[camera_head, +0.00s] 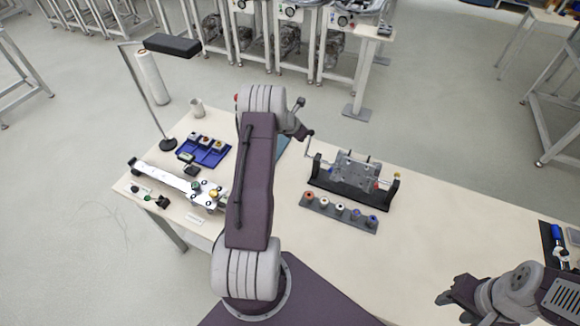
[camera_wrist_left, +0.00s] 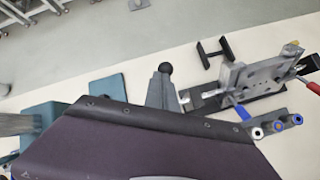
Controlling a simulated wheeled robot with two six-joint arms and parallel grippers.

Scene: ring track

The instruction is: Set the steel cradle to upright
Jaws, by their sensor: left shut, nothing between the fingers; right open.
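The steel cradle (camera_head: 356,171) is a grey plate hung between the two posts of a black stand (camera_head: 340,196). In the head view its plate leans; its exact angle is hard to tell. A crank (camera_head: 308,150) sticks out at its left end. My right gripper (camera_head: 455,299) is open, low at the right, away from the cradle.
A grey strip with several coloured spools (camera_head: 340,212) lies in front of the stand. A blue tray (camera_head: 205,152), a white rail fixture (camera_head: 170,183) and a lamp (camera_head: 168,144) are at the left. The table right of the stand is mostly clear.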

